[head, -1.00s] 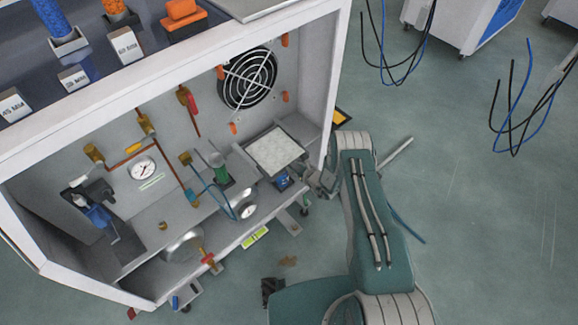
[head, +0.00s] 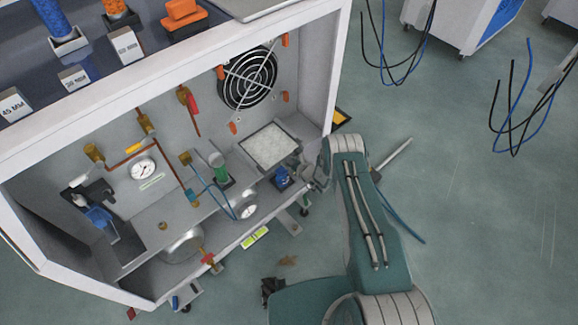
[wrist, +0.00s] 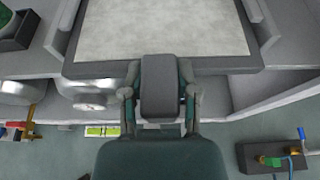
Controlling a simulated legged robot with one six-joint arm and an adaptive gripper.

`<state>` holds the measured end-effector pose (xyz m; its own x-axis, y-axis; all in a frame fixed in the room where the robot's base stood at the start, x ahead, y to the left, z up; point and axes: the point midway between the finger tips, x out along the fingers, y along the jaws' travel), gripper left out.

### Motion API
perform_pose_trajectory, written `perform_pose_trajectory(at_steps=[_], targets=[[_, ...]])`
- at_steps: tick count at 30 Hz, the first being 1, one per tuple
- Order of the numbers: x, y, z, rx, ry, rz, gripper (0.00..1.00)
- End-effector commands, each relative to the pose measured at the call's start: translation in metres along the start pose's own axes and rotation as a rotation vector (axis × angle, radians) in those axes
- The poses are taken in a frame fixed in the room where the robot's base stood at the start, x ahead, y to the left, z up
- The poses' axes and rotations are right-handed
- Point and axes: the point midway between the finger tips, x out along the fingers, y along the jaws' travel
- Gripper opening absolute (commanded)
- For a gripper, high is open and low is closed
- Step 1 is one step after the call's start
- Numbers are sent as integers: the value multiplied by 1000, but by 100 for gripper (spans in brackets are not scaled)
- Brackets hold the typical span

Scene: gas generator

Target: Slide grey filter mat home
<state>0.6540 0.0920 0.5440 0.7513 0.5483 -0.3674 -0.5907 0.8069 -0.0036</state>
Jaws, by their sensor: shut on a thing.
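The grey filter mat (head: 270,148) is a pale, mottled panel in a dark frame. It lies flat at the right end of the shelf in the open cabinet, below the fan. In the wrist view the mat (wrist: 160,28) fills the top middle, with its dark front edge towards me. My gripper (wrist: 160,82) is shut on the middle of that front edge; the fingertips are partly hidden. In the head view my gripper (head: 314,180) is at the cabinet's right front, mostly hidden by my arm. The mat's far edge is outside the wrist view.
The cabinet's right wall (head: 318,75) stands close to the mat. A green-based part (head: 219,168) is left of the mat, and a blue valve (head: 283,178) is below its front. A gauge (head: 248,211) and a level (head: 255,237) are lower. Open floor lies to the right.

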Motion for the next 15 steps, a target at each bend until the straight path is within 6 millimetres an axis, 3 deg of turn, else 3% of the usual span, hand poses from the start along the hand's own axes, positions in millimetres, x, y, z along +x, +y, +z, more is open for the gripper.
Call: perform_pose_trajectory(at_steps=[1,3,4,15], targets=[[-2,6,-13,8,28,5,44],[-2,6,-12,7,28,5,75],[-2,5,-12,7,27,5,80],[-2,3,-8,5,19,0,80]])
